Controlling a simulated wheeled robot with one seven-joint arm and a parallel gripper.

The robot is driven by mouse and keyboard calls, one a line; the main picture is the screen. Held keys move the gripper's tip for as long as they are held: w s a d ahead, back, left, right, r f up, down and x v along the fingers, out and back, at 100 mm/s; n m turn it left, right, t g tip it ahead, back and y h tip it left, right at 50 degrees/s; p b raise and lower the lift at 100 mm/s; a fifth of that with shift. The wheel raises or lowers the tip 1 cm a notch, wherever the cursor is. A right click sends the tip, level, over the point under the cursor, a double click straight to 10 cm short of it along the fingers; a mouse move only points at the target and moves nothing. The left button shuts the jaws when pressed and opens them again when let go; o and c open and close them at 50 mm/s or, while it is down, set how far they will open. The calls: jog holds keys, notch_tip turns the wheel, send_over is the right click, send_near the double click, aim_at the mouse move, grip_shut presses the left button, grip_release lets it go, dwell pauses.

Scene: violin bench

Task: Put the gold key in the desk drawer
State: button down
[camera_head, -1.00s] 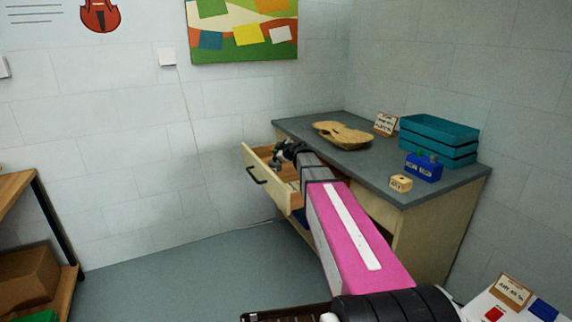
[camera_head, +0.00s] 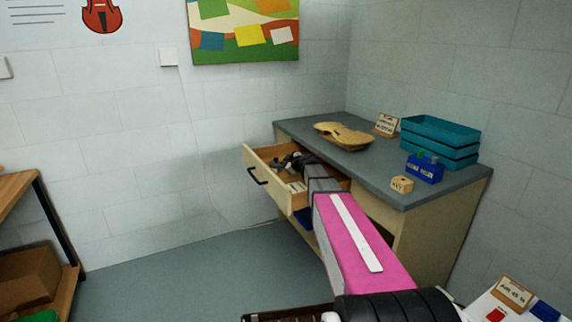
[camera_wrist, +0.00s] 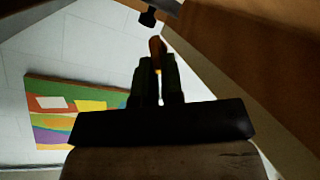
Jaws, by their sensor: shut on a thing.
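The desk drawer (camera_head: 258,180) is pulled open at the left end of the grey-topped desk. My gripper (camera_head: 287,162) is inside the drawer's opening in the head view, low between its walls. In the wrist view my gripper (camera_wrist: 157,85) has its two dark fingers close together. A small orange-brown piece shows at their tips, which I take to be the gold key (camera_wrist: 157,47). Most of the key is hidden by the fingers, and in the head view I cannot make it out. Wooden surfaces close to the gripper fill the right of the wrist view.
The desk top (camera_head: 375,178) carries a violin plate (camera_head: 343,135), a sign, stacked teal trays (camera_head: 438,138), a blue box (camera_head: 424,170) and a small labelled block (camera_head: 402,185). A light-coloured item (camera_head: 297,187) lies in the drawer. Open floor lies left of the desk.

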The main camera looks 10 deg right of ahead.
jog(key=shift+f, duration=0.6)
jog(key=c, duration=1.3)
grip_release()
jog(key=shift+o, duration=0.2)
jog(key=shift+r, duration=0.1)
jog(key=shift+r, duration=0.4)
jog(key=v, duration=1.2)
jog(key=shift+r, duration=0.15)
